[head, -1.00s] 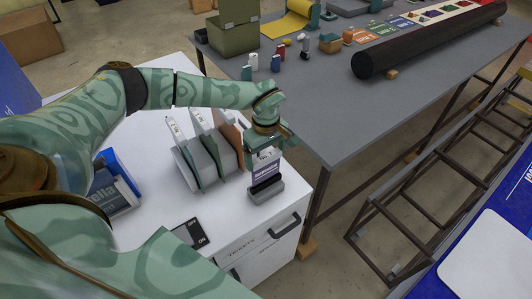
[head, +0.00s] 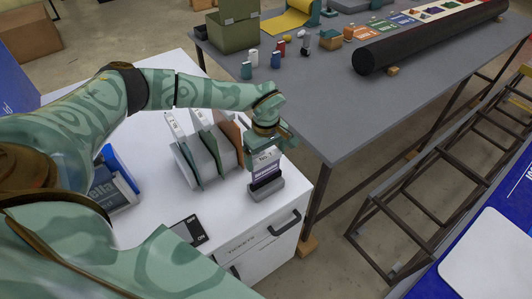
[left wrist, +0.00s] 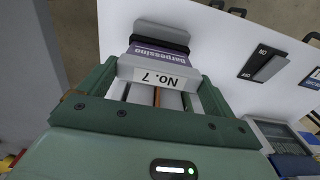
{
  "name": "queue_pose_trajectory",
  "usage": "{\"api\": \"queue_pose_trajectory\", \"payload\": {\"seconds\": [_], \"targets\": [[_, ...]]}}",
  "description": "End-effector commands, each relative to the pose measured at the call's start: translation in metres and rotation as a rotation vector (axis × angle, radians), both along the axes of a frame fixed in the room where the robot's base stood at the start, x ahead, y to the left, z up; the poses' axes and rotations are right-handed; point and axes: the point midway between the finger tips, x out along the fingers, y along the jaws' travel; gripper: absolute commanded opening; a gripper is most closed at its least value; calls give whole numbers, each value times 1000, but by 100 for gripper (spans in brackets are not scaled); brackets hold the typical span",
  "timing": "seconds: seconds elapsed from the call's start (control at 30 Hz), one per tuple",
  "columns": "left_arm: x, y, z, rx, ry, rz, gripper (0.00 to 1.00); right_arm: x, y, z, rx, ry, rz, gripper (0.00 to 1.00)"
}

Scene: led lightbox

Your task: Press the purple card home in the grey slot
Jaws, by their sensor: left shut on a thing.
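The purple card (head: 266,169), with a white "No. 7" band, stands upright in my left gripper (head: 267,140). The gripper is shut on the card's upper end. The card's lower edge is at the grey slot (head: 267,190), a small block near the right edge of the white cabinet top. A dark strip shows between the purple part and the slot's front. In the left wrist view the card (left wrist: 160,54) lies between the fingers, in line with the slot (left wrist: 160,33). I cannot tell how deep its lower edge sits. My right gripper is not in view.
Several upright cards stand in a rack (head: 205,165) just left of the slot. An ON/OFF switch (head: 189,231) lies in front, and a blue box (head: 115,182) stands at left. A grey table (head: 340,120) with goods stands behind. The cabinet top (head: 235,205) is clear in front of the slot.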

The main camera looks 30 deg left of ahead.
Motion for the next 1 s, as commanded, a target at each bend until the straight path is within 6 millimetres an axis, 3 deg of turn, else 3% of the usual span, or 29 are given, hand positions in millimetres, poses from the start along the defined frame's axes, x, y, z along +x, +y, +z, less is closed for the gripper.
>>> {"api": "queue_pose_trajectory", "payload": {"seconds": [0.67,0.7,0.73,1.0], "targets": [[0,0,-18,0,1,1,66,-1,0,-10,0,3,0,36],[0,0,-18,0,1,1,96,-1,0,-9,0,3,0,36],[0,0,-17,0,0,1,100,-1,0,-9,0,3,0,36],[0,0,-16,0,0,0,100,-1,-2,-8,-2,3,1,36]]}}
